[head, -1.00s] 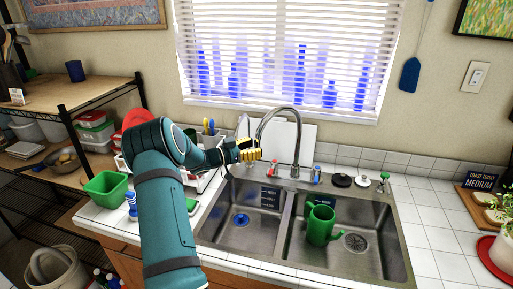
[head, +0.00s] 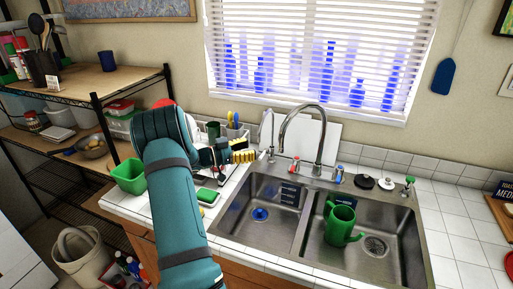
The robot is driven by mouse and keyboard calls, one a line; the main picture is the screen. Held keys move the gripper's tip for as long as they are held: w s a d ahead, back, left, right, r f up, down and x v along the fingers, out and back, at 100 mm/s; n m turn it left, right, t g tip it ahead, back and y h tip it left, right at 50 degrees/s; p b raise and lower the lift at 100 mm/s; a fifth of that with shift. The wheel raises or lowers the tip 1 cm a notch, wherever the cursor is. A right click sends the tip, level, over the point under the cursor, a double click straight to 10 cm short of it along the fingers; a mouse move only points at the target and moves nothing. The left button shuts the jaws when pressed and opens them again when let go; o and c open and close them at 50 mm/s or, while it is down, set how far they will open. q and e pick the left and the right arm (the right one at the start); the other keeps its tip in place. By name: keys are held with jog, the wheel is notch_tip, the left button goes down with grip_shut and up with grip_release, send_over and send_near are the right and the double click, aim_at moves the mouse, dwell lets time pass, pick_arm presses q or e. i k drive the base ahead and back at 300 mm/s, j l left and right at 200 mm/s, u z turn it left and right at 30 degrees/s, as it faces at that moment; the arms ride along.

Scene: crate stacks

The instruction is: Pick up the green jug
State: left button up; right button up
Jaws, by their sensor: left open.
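The green jug (head: 341,222) stands in the right basin of the steel double sink (head: 297,233). Its handle and spout show, and nothing covers it. My left arm reaches in from the lower left. My right gripper is not in view.
The tall curved faucet (head: 318,135) rises behind the sink, between my left gripper and the jug. Tiled counter (head: 446,215) to the right is mostly clear.

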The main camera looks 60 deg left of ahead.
aim_at(341, 226)
jog(key=k+l, duration=0.15)
jog(key=l, duration=0.15)
jog(key=k+l, duration=0.1)
jog(key=l, duration=0.25)
jog(key=k+l, duration=0.15)
jog(key=l, duration=0.15)
jog(key=k+l, duration=0.15)
jog(key=l, duration=0.15)
